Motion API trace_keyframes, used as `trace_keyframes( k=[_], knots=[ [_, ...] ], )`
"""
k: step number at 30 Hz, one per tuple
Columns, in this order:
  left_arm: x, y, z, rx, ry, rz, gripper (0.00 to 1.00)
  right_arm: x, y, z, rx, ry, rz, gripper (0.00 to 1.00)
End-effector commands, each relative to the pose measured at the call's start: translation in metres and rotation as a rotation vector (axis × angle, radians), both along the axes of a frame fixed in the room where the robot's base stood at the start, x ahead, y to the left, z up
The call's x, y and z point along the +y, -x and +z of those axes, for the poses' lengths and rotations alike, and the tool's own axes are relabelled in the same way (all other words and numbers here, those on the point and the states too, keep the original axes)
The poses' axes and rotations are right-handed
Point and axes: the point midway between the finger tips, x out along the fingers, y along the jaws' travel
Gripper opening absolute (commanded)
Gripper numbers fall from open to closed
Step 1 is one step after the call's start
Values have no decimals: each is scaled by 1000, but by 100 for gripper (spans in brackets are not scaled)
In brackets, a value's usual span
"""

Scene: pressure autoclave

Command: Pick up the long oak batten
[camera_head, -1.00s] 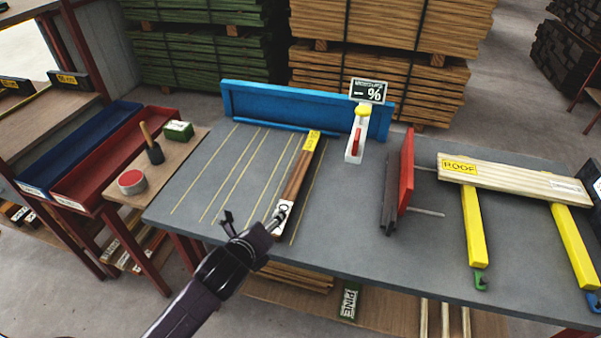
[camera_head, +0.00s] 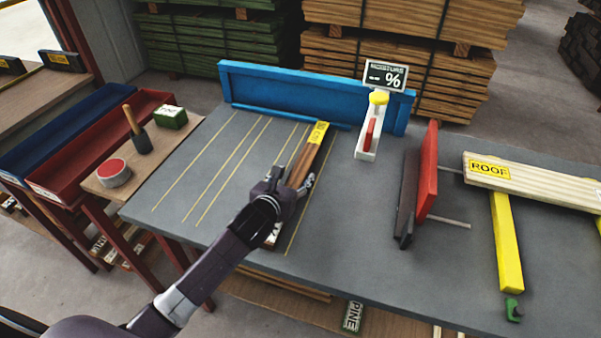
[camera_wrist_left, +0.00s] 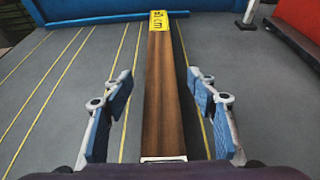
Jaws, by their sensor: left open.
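The long oak batten (camera_head: 308,158) is a brown wooden strip with a yellow label at its far end. It lies on the grey table (camera_head: 170,205), pointing toward the blue back fence. In the left wrist view the batten (camera_wrist_left: 160,95) runs up the middle, between the two blue-padded fingers. My left gripper (camera_head: 290,182) is over the near part of the batten and hides some of it. In the left wrist view my left gripper (camera_wrist_left: 160,110) is open, with a gap on each side of the batten. My right gripper is not in view.
A blue fence (camera_head: 300,95) closes the table's back edge. A moisture meter (camera_head: 370,135) stands right of the batten, and a red and black clamp-like piece (camera_head: 427,175) further right. A ROOF board (camera_head: 530,180) lies on yellow supports. The yellow-lined left side is clear.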

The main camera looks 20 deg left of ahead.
Motion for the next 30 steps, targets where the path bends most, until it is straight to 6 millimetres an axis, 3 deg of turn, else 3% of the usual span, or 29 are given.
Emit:
trace_keyframes(
  k=[8, 17, 23, 30],
  knots=[
    [-2, -31, -11, 1, 3, 1, 53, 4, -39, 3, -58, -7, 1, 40],
    [-3, -34, -13, 1, 2, 0, 53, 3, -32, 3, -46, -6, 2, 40],
    [-3, -34, -13, 1, 2, 0, 32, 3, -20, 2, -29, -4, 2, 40],
    [-2, -34, -13, 1, 2, 0, 6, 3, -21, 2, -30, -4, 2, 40]
  ],
)
